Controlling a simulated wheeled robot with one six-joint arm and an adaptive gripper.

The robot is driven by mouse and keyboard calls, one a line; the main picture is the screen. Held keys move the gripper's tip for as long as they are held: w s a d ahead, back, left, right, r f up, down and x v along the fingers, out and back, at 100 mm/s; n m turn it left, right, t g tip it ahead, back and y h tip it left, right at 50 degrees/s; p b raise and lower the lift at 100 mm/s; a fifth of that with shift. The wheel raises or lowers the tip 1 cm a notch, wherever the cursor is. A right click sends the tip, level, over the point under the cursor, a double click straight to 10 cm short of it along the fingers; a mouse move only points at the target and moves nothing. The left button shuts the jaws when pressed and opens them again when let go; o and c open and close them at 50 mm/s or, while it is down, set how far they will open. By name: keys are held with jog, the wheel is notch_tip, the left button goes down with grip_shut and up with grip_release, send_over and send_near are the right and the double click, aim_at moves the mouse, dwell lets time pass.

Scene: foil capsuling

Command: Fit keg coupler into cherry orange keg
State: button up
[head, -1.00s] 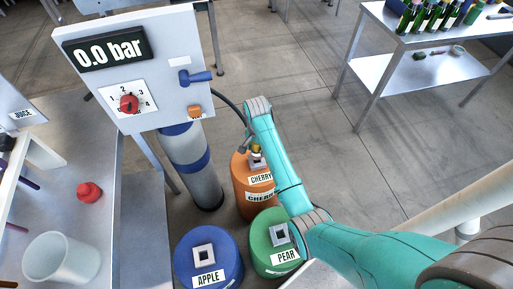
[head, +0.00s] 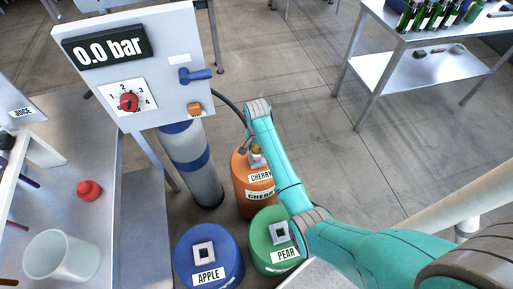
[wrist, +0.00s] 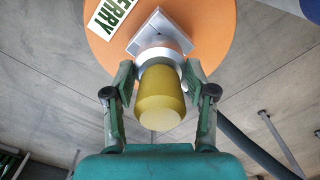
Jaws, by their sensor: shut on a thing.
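The orange cherry keg (head: 251,203) stands on the floor, with CHERRY labels and a pale square socket on top. In the wrist view its orange top (wrist: 215,25) and square metal socket (wrist: 153,28) lie just beyond my fingers. My gripper (wrist: 158,76) is shut on the keg coupler (wrist: 161,100), a yellow-gold body with a pale grey collar. The collar overlaps the socket in this view; whether it is seated inside or just above is hidden. In the head view the coupler (head: 256,149) shows small and partly covered by my arm, above the keg top.
The blue apple keg (head: 208,262) and green pear keg (head: 268,238) stand in front. A gas cylinder (head: 190,165) and a panel reading 0.0 bar (head: 105,50) are at left. A dark hose (wrist: 255,150) runs beside my gripper.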

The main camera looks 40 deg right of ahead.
jog(key=shift+f, duration=0.9)
jog(key=o, duration=1.6)
notch_tip(320, 180, up, 12)
jog(key=shift+f, duration=0.1)
